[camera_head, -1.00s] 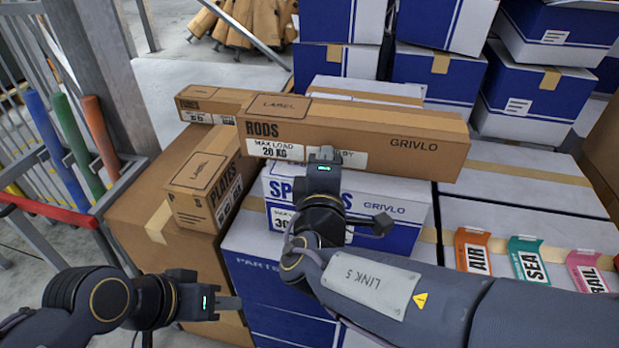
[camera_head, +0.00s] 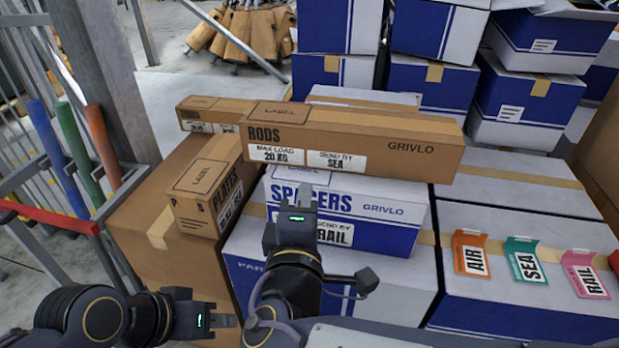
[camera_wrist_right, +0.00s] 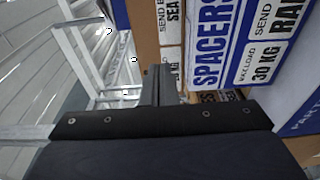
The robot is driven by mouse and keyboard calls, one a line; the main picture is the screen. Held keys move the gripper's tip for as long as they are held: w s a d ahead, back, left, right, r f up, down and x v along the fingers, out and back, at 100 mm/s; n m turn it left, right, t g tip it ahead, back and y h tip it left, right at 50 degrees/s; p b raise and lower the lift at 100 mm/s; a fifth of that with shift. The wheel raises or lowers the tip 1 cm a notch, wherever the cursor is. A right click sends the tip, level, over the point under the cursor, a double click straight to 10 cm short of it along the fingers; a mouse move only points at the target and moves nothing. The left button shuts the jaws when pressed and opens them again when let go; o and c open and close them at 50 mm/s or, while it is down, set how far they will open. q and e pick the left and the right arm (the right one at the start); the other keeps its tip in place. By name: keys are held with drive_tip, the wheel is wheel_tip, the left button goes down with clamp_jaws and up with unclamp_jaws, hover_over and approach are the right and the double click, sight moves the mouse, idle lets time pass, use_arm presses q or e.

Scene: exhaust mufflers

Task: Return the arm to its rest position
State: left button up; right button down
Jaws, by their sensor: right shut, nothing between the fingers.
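My right gripper (camera_head: 303,196) is in front of the white and blue SPACERS box (camera_head: 375,212) in the head view, with its arm coming up from the bottom edge. It is shut and empty. My left gripper (camera_head: 222,321) is low at the left in the head view, pointing right, apart from the boxes. Its finger opening is too small to tell.
A long RODS box (camera_head: 390,145) lies on top of the SPACERS box. A PLATES box (camera_head: 205,190) stands on a brown carton (camera_head: 140,215) at left. Coloured posts and railings stand far left.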

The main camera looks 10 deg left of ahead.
drive_tip(key=d+f+m+g+h, duration=0.3)
drive_tip(key=d+f+m+g, duration=0.15)
drive_tip(key=d, duration=0.75)
drive_tip(key=d+f+m+g+h, duration=0.35)
drive_tip(key=d+f+g, duration=0.2)
drive_tip(key=d, duration=0.55)
drive_tip(key=s+d+f+m+g+y, duration=0.25)
drive_tip(key=s+m+y, duration=0.2)
drive_tip(key=s, duration=0.25)
drive_tip(key=s+d+f+m+g+y, duration=0.1)
drive_tip(key=s+d+f+m+y, duration=0.25)
drive_tip(key=s+m, duration=0.25)
wheel_tip(320, 180, up, 24)
drive_tip(key=s+m+t+p, duration=0.1)
drive_tip(key=m+p, duration=0.1)
drive_tip(key=p, duration=2.1)
drive_tip(key=shift+s+r, duration=0.15)
